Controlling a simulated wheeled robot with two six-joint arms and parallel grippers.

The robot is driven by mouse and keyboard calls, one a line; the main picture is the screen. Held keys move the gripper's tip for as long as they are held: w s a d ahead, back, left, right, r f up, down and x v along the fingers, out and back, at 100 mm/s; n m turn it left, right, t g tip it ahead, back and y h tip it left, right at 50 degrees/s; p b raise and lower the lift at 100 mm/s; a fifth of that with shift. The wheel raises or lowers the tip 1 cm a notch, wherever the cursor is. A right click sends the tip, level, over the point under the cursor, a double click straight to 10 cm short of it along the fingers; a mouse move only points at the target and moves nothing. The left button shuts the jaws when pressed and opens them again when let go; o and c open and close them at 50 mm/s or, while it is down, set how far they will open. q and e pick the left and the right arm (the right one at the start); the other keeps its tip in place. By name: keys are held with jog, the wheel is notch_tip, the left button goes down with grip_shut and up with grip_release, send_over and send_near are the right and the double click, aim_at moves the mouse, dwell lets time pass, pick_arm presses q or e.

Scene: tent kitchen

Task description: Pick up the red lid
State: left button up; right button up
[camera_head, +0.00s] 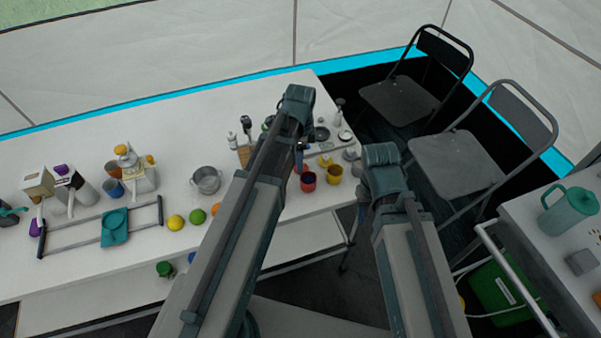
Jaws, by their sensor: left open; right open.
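I cannot make out a red lid for certain. A red cup-like thing (308,182) stands near the table's right front edge, next to a yellow cup (334,174). A small red patch shows just behind it, partly covered by my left arm. My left arm reaches up across the table and hides part of the items there. My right arm reaches up just right of the table's edge. Both grippers are hidden behind the arms, so I see no fingertips and nothing held.
The white table (120,262) carries a metal pot (206,180), a teal item in a dark rack (115,226), bottles and round fruit. Folding chairs (455,160) stand at the right. A second table with a teal pitcher (570,212) is at far right.

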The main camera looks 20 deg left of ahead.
pick_arm(q)
jog(key=shift+f, duration=0.7)
jog(key=shift+r, duration=0.1)
pick_arm(e)
jog(key=shift+f, duration=0.65)
pick_arm(q)
grip_shut()
jog(key=shift+r, duration=0.15)
pick_arm(e)
jog(key=shift+r, duration=0.15)
pick_arm(q)
notch_tip(320, 180, up, 10)
jog(key=p, duration=0.9)
jog(key=shift+p, duration=0.4)
pick_arm(e)
notch_tip(320, 180, up, 10)
pick_arm(q)
jog(key=shift+d, duration=0.1)
